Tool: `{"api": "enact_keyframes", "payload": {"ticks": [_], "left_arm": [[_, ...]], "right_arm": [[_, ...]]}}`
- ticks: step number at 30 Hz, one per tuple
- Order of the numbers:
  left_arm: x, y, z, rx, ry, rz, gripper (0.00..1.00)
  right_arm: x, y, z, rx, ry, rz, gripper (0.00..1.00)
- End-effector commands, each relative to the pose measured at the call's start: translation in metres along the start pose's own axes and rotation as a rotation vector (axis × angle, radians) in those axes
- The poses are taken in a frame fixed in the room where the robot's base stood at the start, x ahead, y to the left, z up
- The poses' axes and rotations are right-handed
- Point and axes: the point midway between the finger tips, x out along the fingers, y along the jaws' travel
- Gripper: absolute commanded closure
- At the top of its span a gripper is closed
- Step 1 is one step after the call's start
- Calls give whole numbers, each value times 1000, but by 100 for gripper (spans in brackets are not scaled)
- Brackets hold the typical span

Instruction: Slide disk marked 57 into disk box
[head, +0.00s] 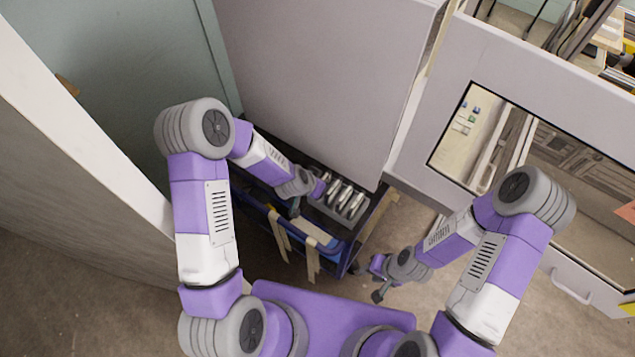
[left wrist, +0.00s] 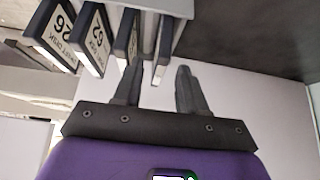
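In the head view several upright disks (head: 345,198) stand in a row in a grey rack-like box (head: 325,209) under the large grey panel. I cannot tell whether this is the disk box. My left gripper reaches to the row's left end. In the left wrist view my left gripper (left wrist: 158,88) is open, and the end of a thin disk (left wrist: 160,72) shows between its fingertips, its number unseen. Beside it are disks with upside-down labels (left wrist: 62,35) (left wrist: 97,38). No 57 is readable. My right gripper (head: 378,280) hangs low over the floor, apart from the disks; its fingers are unclear.
A dark blue cart (head: 335,254) with hanging tan straps (head: 312,258) surrounds the rack. The large grey panel (head: 320,75) stands just behind it. A cabinet with a window (head: 480,125) is at the right. Bare floor (head: 415,215) lies right of the cart.

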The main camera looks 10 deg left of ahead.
Motion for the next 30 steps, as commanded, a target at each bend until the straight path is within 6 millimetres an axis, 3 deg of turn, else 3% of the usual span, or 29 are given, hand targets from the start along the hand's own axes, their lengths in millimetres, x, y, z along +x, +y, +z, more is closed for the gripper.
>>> {"api": "enact_keyframes", "payload": {"ticks": [8,21,30], "left_arm": [[-5,0,-4,1,2,-1,59],[-72,0,-47,3,3,-1,59],[-84,0,-55,0,0,0,59]], "right_arm": [[-2,-1,0,0,0,0,64],[-21,-8,1,0,0,0,64],[-24,-9,1,0,0,0,64]]}}
